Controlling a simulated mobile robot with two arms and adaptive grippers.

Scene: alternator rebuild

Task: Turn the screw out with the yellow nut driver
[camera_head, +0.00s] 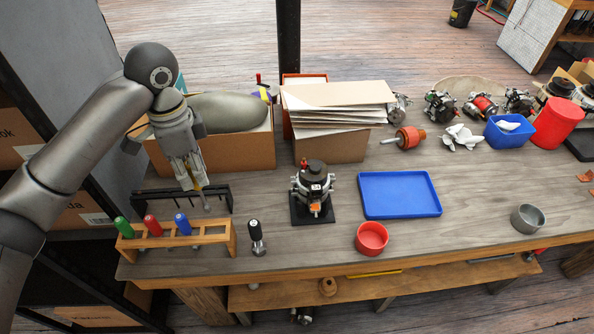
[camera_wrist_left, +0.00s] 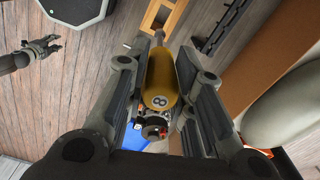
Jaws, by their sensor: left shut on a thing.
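My left gripper (camera_head: 190,184) is shut on the yellow nut driver, above the left end of the bench. The yellow handle (camera_wrist_left: 162,78), marked 8, sits between the fingers in the left wrist view. Its shaft (camera_head: 206,201) points down in the head view. The alternator (camera_head: 314,184) stands on a black base right of the gripper, apart from the driver; it shows partly past the handle in the wrist view (camera_wrist_left: 152,127). The screw is too small to make out. What seems to be my right gripper (camera_wrist_left: 50,44) is small in the wrist view, its jaws unclear.
A wooden rack (camera_head: 172,241) holds green, red and blue drivers; its right end is empty. A black slotted rack (camera_head: 225,196) lies behind it. A black-handled tool (camera_head: 256,237) stands beside it. A blue tray (camera_head: 400,194), red bowl (camera_head: 371,238) and grey cup (camera_head: 528,218) are to the right.

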